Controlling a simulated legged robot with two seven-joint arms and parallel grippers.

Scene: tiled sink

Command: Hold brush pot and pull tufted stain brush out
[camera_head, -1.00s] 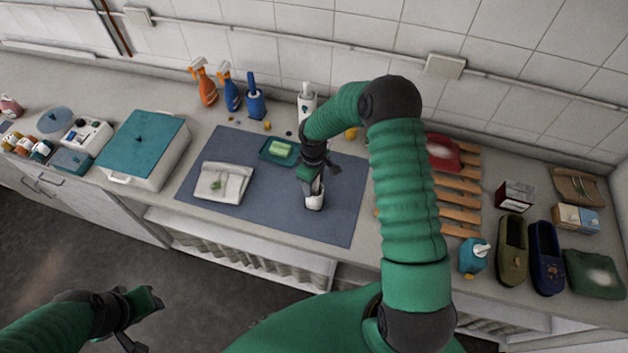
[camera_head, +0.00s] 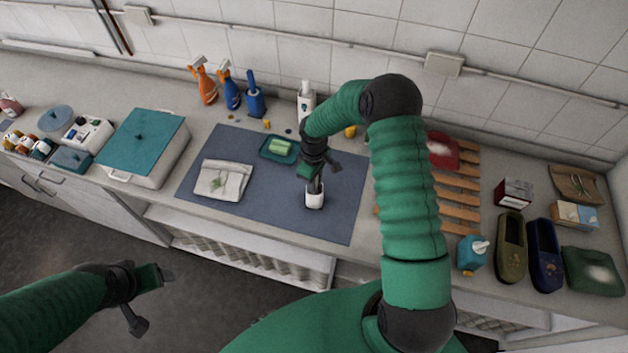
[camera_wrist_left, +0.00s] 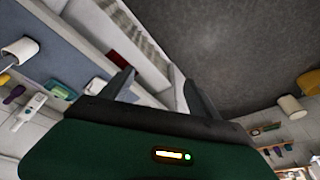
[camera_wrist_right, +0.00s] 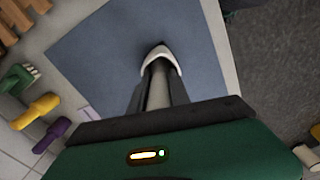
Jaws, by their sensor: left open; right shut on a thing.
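The white brush pot (camera_head: 314,198) stands upright on the blue-grey mat. My right gripper (camera_head: 316,181) is directly above it, pointing down, shut on the brush handle. In the right wrist view the handle (camera_wrist_right: 158,82) shows between the fingers, with the pot's white rim (camera_wrist_right: 155,50) just beyond. The brush's tufted end is hidden, so I cannot tell how deep it sits. My left gripper (camera_head: 152,302) is open and empty, in front of the counter and well away from the pot. A white cylinder, seemingly the pot (camera_wrist_left: 20,50), shows in the left wrist view.
A folded cloth (camera_head: 222,181) lies on the mat left of the pot. A teal tray (camera_head: 279,150) with a green sponge lies behind. Bottles stand along the wall; a wooden rack (camera_head: 458,190) is at right. The mat (camera_head: 265,200) is clear between cloth and pot.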

